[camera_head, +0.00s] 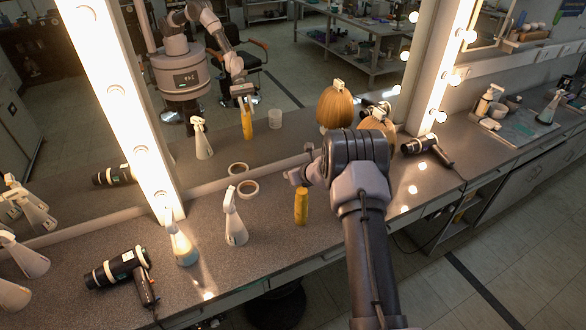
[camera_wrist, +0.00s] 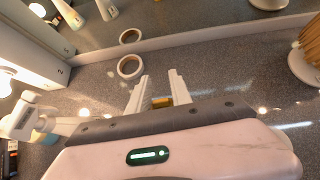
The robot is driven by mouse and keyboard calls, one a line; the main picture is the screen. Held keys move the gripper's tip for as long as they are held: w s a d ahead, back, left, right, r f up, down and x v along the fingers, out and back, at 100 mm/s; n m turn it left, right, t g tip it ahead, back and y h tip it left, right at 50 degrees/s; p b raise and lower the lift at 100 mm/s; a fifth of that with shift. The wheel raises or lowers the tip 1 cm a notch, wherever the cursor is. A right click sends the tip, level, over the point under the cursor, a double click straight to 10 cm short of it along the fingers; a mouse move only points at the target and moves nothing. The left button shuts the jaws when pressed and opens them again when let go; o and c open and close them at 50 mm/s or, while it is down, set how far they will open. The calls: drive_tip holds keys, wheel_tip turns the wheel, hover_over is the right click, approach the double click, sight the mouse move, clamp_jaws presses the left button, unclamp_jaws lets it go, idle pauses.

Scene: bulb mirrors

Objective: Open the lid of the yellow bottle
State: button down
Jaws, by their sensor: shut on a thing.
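The yellow bottle (camera_head: 301,207) stands upright on the grey counter, left of my arm. My gripper (camera_head: 297,177) is at its top and hides the upper end and the lid. In the wrist view, a small yellow patch (camera_wrist: 162,102) of the bottle's top shows between the two pale fingers of my gripper (camera_wrist: 160,88). The fingers are shut on the top of the bottle. The mirror also shows my gripper over the yellow bottle. I cannot tell where the lid meets the body.
White spray bottles (camera_head: 235,222) and a blue-based one (camera_head: 182,245) stand to the left. A hair dryer (camera_head: 122,275) is front left, another (camera_head: 428,150) is right. A wig head (camera_head: 376,124) stands by the mirror (camera_head: 270,70).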

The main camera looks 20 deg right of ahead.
drive_tip(key=shift+f, duration=0.15)
drive_tip(key=c, duration=1.3)
unclamp_jaws()
drive_tip(key=v, duration=1.7)
drive_tip(key=shift+s+d, duration=0.15)
drive_tip(key=shift+s, duration=0.05)
drive_tip(key=shift+r, duration=0.2)
